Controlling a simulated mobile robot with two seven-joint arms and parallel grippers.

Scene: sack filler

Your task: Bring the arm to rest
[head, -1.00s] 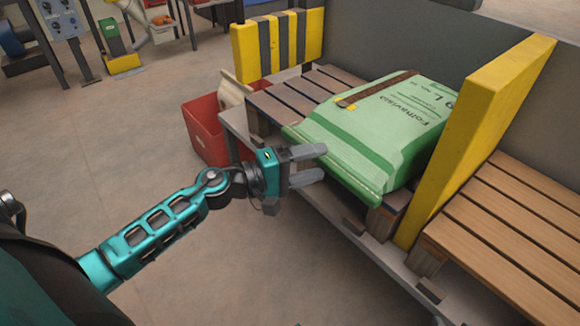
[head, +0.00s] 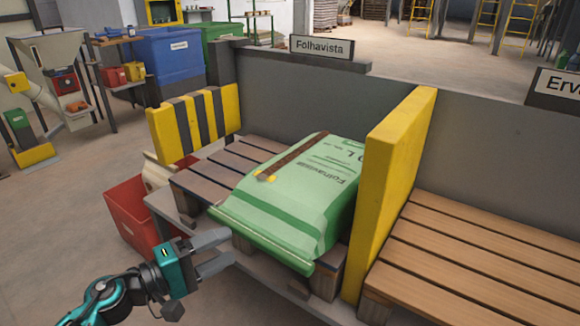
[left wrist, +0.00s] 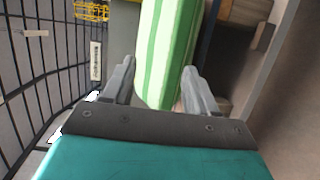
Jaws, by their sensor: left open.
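My left gripper (head: 216,252) is open and empty in the head view, low at the left, just in front of the near edge of the green sack. The green sack (head: 290,205), marked Folhavista with a brown strip on top, lies on a dark slatted pallet (head: 215,172). In the left wrist view, the two fingers (left wrist: 155,88) stand apart. The striped green sack (left wrist: 170,45) shows beyond and between them, and I see nothing gripped. My right gripper is not in view.
A yellow divider (head: 395,190) stands right of the sack, with an empty wooden pallet (head: 470,255) beyond it. A yellow-and-black striped board (head: 200,120) stands at the left. A red bin (head: 135,215) sits on the floor below. Open floor lies at the left.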

